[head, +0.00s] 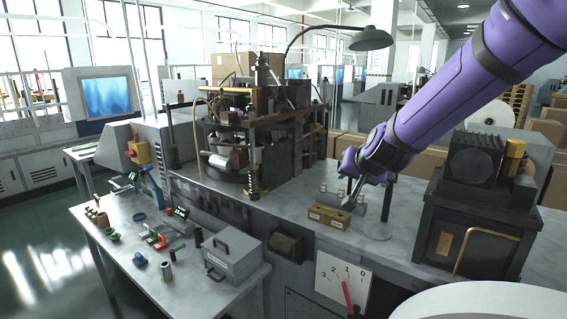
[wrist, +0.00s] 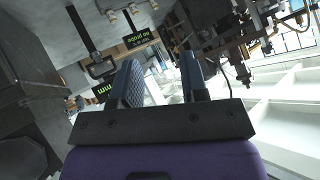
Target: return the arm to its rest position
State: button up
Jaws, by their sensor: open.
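My purple arm (head: 450,90) reaches in from the upper right of the head view. My gripper (head: 352,196) hangs over the grey worktop, just behind and above a brass block with two holes. In the wrist view my gripper (wrist: 159,64) shows two dark fingers standing apart, with nothing held between them. Whether the fingertips clear the brass block is hard to tell from the head view.
The forming machine (head: 255,130) stands left, a dark machine (head: 470,215) right. A lamp (head: 372,40) arches above. A numbered plate (head: 342,282) with a red lever is below. Tools and a grey case (head: 233,256) lie on the lower bench.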

jog(key=s+d+r+n+g, duration=0.1)
jog(key=s+d+r, duration=0.25)
jog(key=s, duration=0.45)
jog(key=s+d+r+n+g, duration=0.1)
jog(key=s+d+r, duration=0.25)
jog(key=s, duration=0.55)
jog(key=s+d+g+h, duration=0.1)
jog(key=s+d, duration=0.2)
jog(key=s, duration=0.5)
jog(key=s+d+g+h, duration=0.1)
jog(key=s+d, duration=0.2)
jog(key=s, duration=0.6)
jog(key=shift+s+d+r+n+g, duration=0.2)
jog(key=shift+s+d+n+g, duration=0.1)
jog(key=shift+n+g, duration=0.1)
